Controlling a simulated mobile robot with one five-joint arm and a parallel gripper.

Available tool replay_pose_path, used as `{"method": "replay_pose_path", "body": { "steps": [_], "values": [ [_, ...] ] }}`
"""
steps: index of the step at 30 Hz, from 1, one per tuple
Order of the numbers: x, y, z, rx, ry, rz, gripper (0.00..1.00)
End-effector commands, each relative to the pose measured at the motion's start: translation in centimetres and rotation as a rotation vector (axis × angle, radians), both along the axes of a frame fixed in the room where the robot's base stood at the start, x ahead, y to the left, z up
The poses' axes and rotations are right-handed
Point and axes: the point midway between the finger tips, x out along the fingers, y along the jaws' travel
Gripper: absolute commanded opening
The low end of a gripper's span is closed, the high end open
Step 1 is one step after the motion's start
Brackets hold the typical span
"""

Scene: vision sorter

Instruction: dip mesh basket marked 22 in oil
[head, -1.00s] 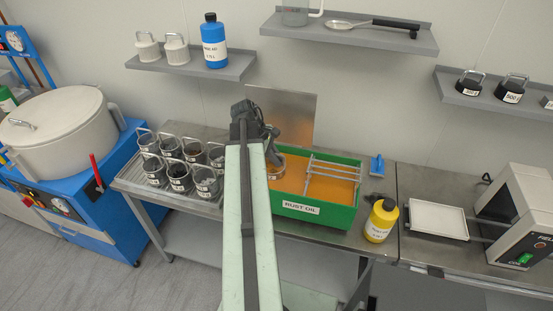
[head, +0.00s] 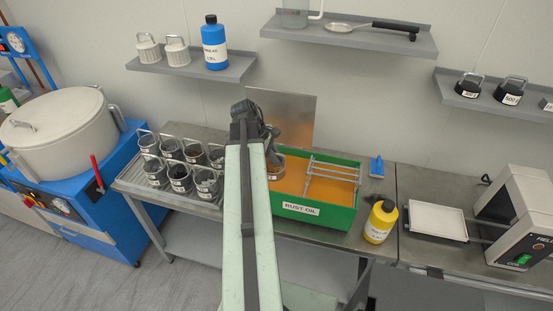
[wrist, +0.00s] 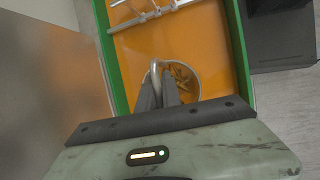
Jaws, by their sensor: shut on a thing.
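A green tank (head: 335,217) labelled "RUST OIL" stands on the steel bench, filled with orange oil (head: 328,191). My gripper (wrist: 158,92) is shut on the handle of a mesh basket (wrist: 190,82). The basket sits at the left end of the tank, within its walls, and small dark parts show inside it in the wrist view. In the head view the basket (head: 277,171) is partly hidden by my arm. Its number is not readable, and how deep it sits in the oil is hard to tell.
Several baskets stand on a rack (head: 165,195) left of the tank. A steel splash plate (head: 290,112) stands behind. A yellow bottle (head: 380,222) stands right of the tank, near a white tray (head: 437,221).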

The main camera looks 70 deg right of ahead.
Motion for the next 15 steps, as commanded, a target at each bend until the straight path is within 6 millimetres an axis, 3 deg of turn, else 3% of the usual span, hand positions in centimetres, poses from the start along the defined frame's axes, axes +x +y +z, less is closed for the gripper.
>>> {"method": "replay_pose_path", "body": {
  "steps": [1, 15],
  "values": [
    [0.0, 0.0, 1.0, 0.0, 0.001, 0.0, 0.0],
    [0.0, 0.0, 5.1, 0.0, 0.001, 0.0, 0.0]
  ]
}}
